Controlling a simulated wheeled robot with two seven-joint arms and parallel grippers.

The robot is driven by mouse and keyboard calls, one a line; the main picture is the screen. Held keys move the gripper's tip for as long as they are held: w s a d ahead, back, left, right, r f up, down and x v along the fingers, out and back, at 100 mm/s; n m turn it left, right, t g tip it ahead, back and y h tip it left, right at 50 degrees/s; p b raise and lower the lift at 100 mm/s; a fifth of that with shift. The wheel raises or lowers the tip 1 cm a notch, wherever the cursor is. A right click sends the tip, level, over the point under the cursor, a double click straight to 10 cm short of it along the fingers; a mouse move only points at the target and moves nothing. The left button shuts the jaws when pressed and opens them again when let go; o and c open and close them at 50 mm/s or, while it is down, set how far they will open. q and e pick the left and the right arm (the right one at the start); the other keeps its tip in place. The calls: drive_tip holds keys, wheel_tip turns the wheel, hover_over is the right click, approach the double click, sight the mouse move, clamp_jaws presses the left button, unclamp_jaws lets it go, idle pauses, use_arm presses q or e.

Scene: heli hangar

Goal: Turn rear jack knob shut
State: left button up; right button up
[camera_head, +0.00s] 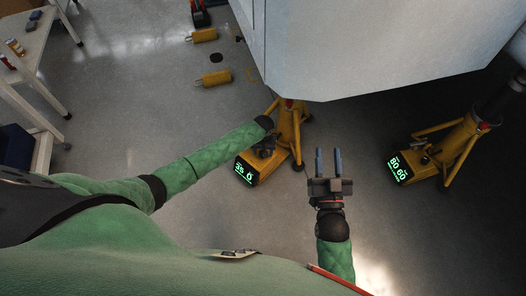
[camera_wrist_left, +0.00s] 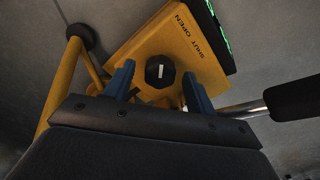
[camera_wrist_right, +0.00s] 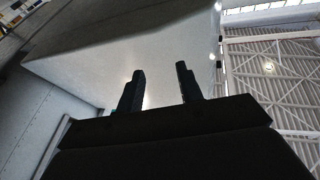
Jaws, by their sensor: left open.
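A yellow jack (camera_head: 289,125) stands beneath the pale fuselage, with a lit green display (camera_head: 243,171) on its base box. In the left wrist view, a round black knob (camera_wrist_left: 160,71) with a white mark sits on the yellow box, beside the words "SHUT OPEN" (camera_wrist_left: 187,38). My left gripper (camera_wrist_left: 160,88) is open, its blue fingers on either side of the knob with visible gaps. In the head view my left gripper (camera_head: 265,146) is partly hidden at the jack. My right gripper (camera_head: 329,160) is open and empty, to the right of this jack.
A second yellow jack (camera_head: 452,148) with a green display stands at the right. The pale fuselage (camera_head: 370,45) hangs over the top. Yellow cylinders (camera_head: 215,78) lie on the floor. A white table (camera_head: 22,55) stands at the left. A black-ended bar (camera_wrist_left: 300,98) lies right of the left gripper.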

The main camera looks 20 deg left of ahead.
use_arm(q)
drive_tip(key=c, duration=1)
